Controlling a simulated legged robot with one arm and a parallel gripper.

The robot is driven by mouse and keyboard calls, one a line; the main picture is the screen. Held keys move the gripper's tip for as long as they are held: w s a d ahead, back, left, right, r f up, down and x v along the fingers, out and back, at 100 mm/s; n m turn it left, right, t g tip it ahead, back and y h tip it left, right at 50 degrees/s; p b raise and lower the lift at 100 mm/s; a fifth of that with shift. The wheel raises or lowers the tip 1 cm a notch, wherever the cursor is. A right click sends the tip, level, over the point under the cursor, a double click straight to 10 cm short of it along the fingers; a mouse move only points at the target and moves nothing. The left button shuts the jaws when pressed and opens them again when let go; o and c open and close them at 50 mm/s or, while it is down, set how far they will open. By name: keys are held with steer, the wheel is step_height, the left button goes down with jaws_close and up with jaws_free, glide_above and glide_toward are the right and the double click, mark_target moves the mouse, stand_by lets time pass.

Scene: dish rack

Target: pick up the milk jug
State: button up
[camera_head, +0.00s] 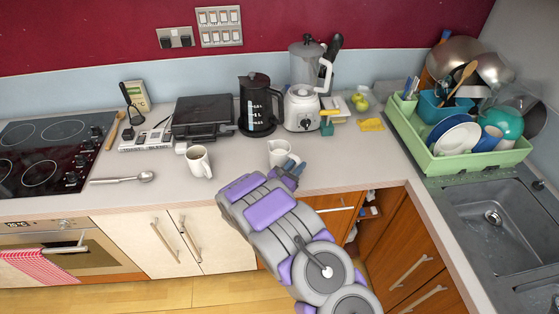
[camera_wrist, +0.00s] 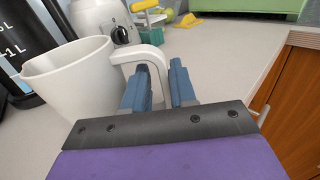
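The milk jug, a small white jug (camera_head: 279,152), stands upright on the counter near its front edge. In the wrist view the jug (camera_wrist: 70,80) fills the left side, its mouth open at the top and its handle on the right. My gripper (camera_head: 294,167) is low at the jug's right side, its blue fingers pointing at the handle. In the wrist view the gripper's fingers (camera_wrist: 162,88) are apart, one on each side of the handle. The fingers and the metal wrist plate hide the lower handle and part of the jug's base.
A white mug (camera_head: 199,162) stands to the left of the jug. Behind are a black kettle (camera_head: 257,105) and a white blender (camera_head: 302,108). A green dish rack (camera_head: 437,157) stands at the right by the sink (camera_head: 512,222). Bare counter lies right of the jug.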

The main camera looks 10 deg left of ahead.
steer(key=shift+d+r, duration=0.1)
steer(key=shift+d, duration=0.55)
jaws_close()
steer(key=shift+a, duration=0.55)
steer(key=shift+d, duration=0.25)
